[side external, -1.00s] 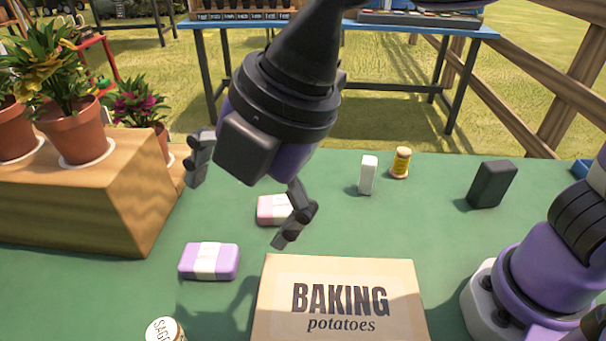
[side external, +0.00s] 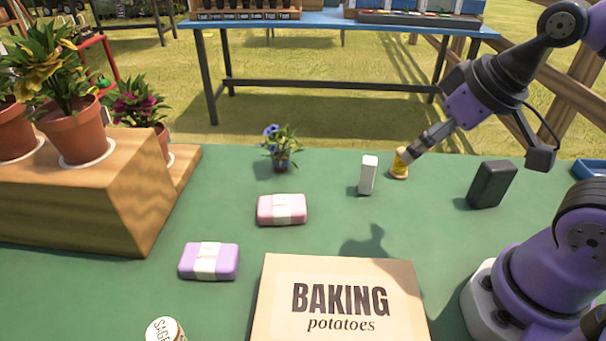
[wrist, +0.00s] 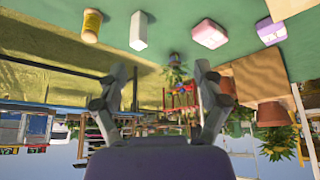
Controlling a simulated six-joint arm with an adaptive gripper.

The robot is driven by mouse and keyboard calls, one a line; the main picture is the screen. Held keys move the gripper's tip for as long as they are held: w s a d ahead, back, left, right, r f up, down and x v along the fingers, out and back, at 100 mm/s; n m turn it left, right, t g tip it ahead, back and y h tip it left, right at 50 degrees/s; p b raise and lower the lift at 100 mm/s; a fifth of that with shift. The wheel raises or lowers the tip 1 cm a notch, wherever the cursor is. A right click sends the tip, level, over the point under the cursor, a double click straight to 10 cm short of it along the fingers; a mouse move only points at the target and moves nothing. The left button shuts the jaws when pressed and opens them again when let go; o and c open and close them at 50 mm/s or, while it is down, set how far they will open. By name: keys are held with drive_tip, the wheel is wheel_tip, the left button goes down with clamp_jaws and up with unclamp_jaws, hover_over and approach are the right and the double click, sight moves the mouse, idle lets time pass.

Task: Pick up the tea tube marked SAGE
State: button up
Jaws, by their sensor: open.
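The tea tube marked SAGE (side external: 165,330) stands at the bottom left of the side view, cut off by the frame's lower edge; its pale lid with the lettering shows. It is not visible in the wrist view. My gripper (side external: 414,150) is at the far right of the table, a long way from the tube, and overlaps the yellow spool (side external: 399,170) in the side view. In the wrist view my gripper (wrist: 161,72) has its two fingers wide apart with nothing held, and the spool (wrist: 91,26) lies off to the left.
A BAKING potatoes box (side external: 340,270) lies right of the tube. Purple (side external: 208,261) and pink (side external: 282,209) soap bars, a white block (side external: 368,175), a black block (side external: 491,184) and a small potted flower (side external: 281,150) stand around. A wooden step (side external: 90,205) with plants fills the left.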

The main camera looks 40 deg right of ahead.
drive_tip(key=n+g+y, duration=0.2)
drive_tip(key=n+y, duration=0.3)
drive_tip(key=n, duration=0.6)
approach(168, 331)
drive_tip(key=x, duration=0.5)
drive_tip(key=shift+w+f, duration=0.2)
drive_tip(key=shift+f, duration=0.1)
drive_tip(key=shift+a+x, duration=0.2)
drive_tip(key=shift+x, duration=2.6)
drive_tip(key=shift+s, duration=0.15)
drive_tip(key=c, duration=1.3)
